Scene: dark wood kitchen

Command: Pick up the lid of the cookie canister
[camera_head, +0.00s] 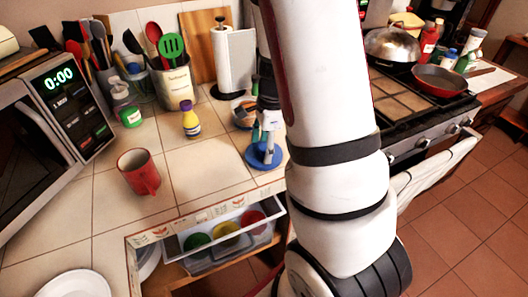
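My gripper (265,143) points down at the counter's front, partly behind my white arm. A round blue lid-like disc (263,158) is directly below its fingertips. The fingers look close together over the disc's middle, but the view is too small to tell whether they grip it, or whether the disc rests on the tiles or hangs just above them. Just behind and left of the gripper is a round container (242,115) with brownish contents, probably the cookie canister. My gripper and arm hide part of it.
A red mug (138,173), a yellow bottle with a purple cap (190,120) and a paper towel roll (236,60) stand on the tiled counter. A microwave (50,120) is at left. An open drawer (220,238) sticks out below. The stove with pans is at right.

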